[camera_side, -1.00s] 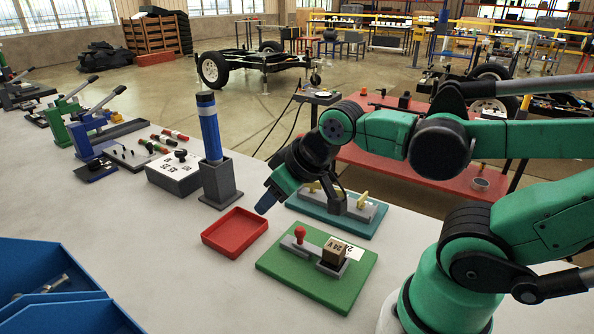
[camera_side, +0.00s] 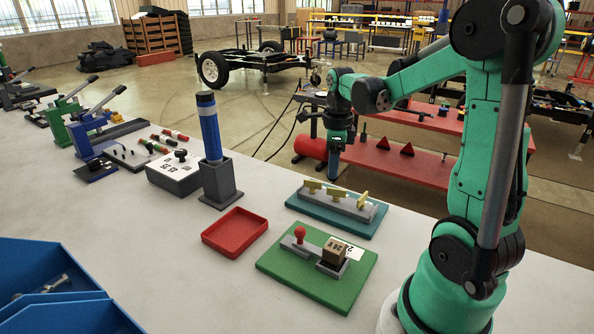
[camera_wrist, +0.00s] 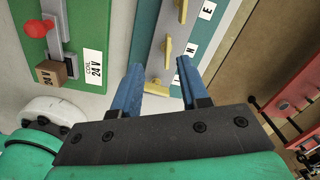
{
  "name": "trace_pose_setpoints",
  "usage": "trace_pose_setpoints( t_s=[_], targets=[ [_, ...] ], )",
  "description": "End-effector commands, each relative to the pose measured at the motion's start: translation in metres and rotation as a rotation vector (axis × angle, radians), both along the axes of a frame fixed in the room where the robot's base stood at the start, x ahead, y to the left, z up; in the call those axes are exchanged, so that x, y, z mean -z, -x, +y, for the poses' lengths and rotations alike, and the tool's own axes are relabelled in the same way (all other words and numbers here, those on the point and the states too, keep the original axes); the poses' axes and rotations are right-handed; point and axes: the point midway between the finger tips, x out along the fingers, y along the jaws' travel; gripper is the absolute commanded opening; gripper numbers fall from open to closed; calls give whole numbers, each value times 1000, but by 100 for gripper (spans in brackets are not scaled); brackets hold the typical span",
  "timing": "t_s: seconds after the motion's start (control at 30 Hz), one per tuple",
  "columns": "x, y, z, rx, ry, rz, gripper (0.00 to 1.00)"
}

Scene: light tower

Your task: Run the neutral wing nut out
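A grey terminal block (camera_side: 326,205) stands on a teal board (camera_side: 346,228) and carries three yellow wing nuts. The middle wing nut (camera_side: 335,193) also shows in the wrist view (camera_wrist: 167,51), beside the label N (camera_wrist: 190,50). One end wing nut (camera_wrist: 183,11) is by the label E (camera_wrist: 207,10). The other end wing nut (camera_wrist: 155,84) lies nearest my fingers in the wrist view, its label mostly hidden. My gripper (camera_wrist: 163,78) is open and empty, its blue fingers apart. In the side view my gripper (camera_side: 335,166) points down, above and behind the block, touching nothing.
A green board (camera_side: 310,291) with a red knob (camera_side: 300,233) and a brown 24 V block (camera_side: 334,250) lies in front. A red tray (camera_side: 236,232) is empty to the left. A blue post (camera_side: 209,126) stands in a grey holder. Blue bins (camera_side: 50,285) fill the near left.

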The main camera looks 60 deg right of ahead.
Motion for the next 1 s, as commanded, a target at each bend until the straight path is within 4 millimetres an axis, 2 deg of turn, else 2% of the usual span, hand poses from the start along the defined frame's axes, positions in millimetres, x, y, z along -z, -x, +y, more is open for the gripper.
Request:
trace_pose_setpoints(
  t_s=[0.1,0.2,0.6,0.97,1.0],
  targets=[
    [6,5,-13,169,-24,26,39],
    [12,6,-16,218,-31,33,39],
    [57,6,-15,216,-29,31,39],
    [63,6,-15,215,-29,31,39],
    [63,6,-15,215,-29,31,31]
  ],
)
